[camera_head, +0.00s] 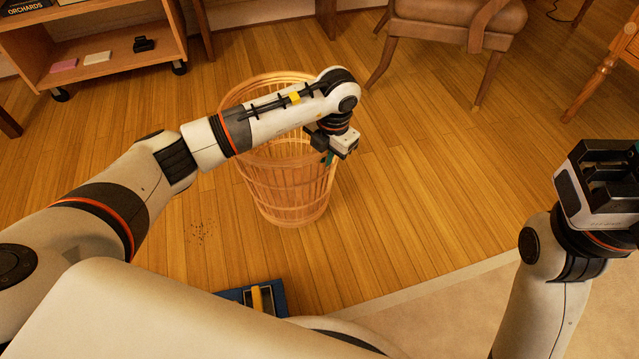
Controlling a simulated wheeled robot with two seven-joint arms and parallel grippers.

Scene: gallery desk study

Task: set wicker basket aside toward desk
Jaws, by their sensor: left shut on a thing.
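The wicker basket (285,190) stands upright on the wooden floor, a round open-slatted bin that looks empty. My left arm reaches across its top and hides part of the rim. My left gripper (328,156) points down at the basket's right side and is shut on its rim; the fingertips are mostly hidden. My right gripper (600,180) is raised at the right edge of the picture, well away from the basket, and its jaw opening is unclear. A turned wooden leg (597,75) at the upper right may belong to the desk.
A brown leather chair (455,15) stands behind and right of the basket. A wheeled wooden shelf (100,65) is at the upper left. A pale rug (460,315) lies at the lower right. Floor right of the basket is clear; dark specks (200,232) lie left of it.

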